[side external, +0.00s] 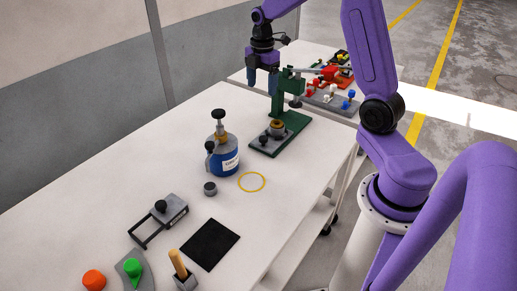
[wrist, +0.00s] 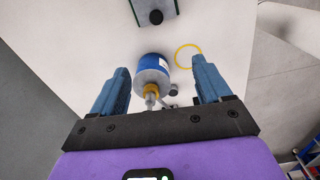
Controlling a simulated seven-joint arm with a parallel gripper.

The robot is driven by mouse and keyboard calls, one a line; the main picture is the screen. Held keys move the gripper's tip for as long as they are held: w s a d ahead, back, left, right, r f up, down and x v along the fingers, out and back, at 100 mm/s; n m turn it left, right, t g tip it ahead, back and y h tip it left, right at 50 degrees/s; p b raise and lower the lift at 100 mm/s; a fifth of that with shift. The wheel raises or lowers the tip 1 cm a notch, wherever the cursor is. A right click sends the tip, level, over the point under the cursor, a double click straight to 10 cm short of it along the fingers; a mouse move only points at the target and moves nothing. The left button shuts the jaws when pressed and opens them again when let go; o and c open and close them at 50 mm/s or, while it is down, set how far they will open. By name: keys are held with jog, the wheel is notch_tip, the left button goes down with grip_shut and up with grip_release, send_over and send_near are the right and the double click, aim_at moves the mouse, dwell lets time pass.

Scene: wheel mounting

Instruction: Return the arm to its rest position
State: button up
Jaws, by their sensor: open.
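My gripper (side external: 262,82) hangs fingers-down over the far part of the white table, beside the upper part of a green stand (side external: 278,110). In the side view I cannot tell whether it touches the stand. The wrist view shows the two blue fingers of my gripper (wrist: 160,66) spread apart, with nothing held between them. My purple arm arches up from its base at the right of the side view, and its top runs out of the frame.
A blue canister (side external: 225,162) with a brass valve stands mid-table beside a yellow ring (side external: 252,182). The canister also shows in the wrist view (wrist: 152,68). A black square (side external: 210,244) and small fixtures lie nearer. A second table (side external: 310,60) holds coloured parts behind.

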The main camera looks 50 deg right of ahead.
jog(key=s+a+r+m, duration=0.1)
jog(key=s+a, duration=0.5)
jog(key=a, duration=0.3)
jog(key=s+a+r+m, duration=0.1)
jog(key=s+a+r, duration=0.1)
jog(key=s+a, duration=0.55)
jog(key=s+a+m, duration=0.2)
jog(key=s+a, duration=0.2)
jog(key=s, duration=1.2)
jog(key=shift+s+f, duration=0.35)
jog(key=shift+f, duration=0.05)
